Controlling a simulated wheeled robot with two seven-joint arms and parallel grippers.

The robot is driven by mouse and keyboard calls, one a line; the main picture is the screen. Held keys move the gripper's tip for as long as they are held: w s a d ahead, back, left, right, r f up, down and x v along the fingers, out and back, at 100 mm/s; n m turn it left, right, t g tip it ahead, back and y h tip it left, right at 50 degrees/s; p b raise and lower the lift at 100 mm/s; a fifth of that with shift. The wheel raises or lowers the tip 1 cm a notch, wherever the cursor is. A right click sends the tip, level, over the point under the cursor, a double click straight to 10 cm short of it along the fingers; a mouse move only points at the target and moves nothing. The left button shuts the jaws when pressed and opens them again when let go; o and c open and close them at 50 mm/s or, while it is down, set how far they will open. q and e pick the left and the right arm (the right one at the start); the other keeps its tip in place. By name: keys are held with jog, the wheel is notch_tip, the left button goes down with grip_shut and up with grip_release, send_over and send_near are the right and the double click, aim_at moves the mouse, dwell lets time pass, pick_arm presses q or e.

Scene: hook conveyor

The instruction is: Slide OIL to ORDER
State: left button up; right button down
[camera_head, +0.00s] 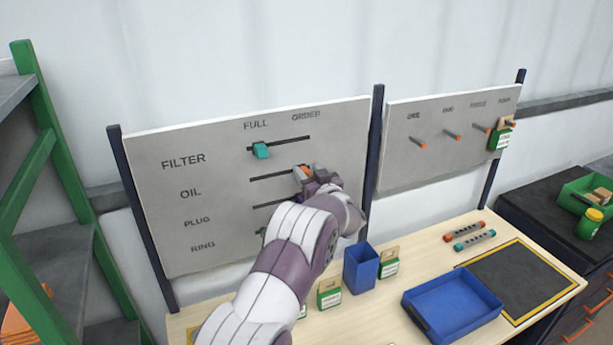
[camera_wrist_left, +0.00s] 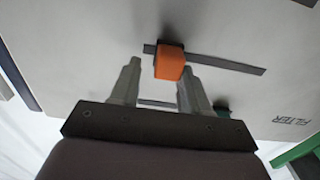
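The orange OIL slider knob (camera_head: 301,173) is near the right end of the OIL slot on the grey board (camera_head: 215,215), under the ORDER heading (camera_head: 306,115). It also shows in the left wrist view (camera_wrist_left: 169,62), close to one end of its slot. My left gripper (camera_head: 306,174) is at the knob. In the left wrist view its two fingers (camera_wrist_left: 160,82) stand apart on either side of the knob. A gap shows on the left; the right finger is close to the knob, contact unclear. My right gripper is not in view.
The teal FILTER knob (camera_head: 261,150) sits near FULL, just above the OIL row. My left arm hides much of the PLUG and RING rows. Below, the table holds a blue bin (camera_head: 361,267), green-and-tan boxes and a blue tray (camera_head: 452,307). A pegboard (camera_head: 437,165) stands right.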

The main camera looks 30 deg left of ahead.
pick_arm(q)
jog(key=shift+o, duration=0.2)
jog(key=shift+a+f, duration=0.1)
jog(key=shift+f, duration=0.1)
jog(key=shift+s+d+f+b, duration=0.15)
jog(key=shift+s+d+b, duration=0.15)
jog(key=shift+b, duration=0.1)
jog(key=b+v, duration=0.5)
jog(key=v, duration=0.6)
jog(key=shift+d+r, duration=0.3)
jog(key=shift+d, duration=0.1)
jog(key=shift+s, duration=0.15)
